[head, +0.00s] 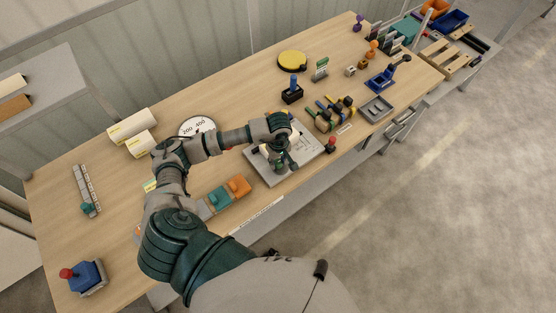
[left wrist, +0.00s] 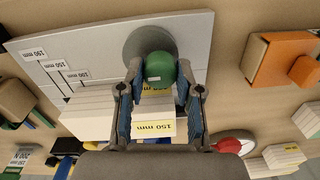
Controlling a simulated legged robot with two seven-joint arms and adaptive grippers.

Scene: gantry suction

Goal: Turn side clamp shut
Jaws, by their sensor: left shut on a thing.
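A light grey plate (head: 262,170) lies on the table, and it also fills the top left of the left wrist view (left wrist: 60,45) with printed marks such as 190, 150 and 100 mm. A round green knob (left wrist: 160,68) stands on it over a dark grey disc (left wrist: 146,38); I take it for the side clamp's handle. My left gripper (head: 284,164) reaches down over the plate. In the left wrist view its fingertips (left wrist: 158,76) are shut on the knob from both sides. Whether the clamp is closed cannot be told. My right gripper is out of view.
White blocks (left wrist: 90,115), one labelled 150 mm, lie close to the fingers. A red knob (head: 331,142) stands right of the plate, and a rack of coloured-handled tools (head: 336,112) behind it. Teal and orange blocks (head: 238,187) lie at the front edge.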

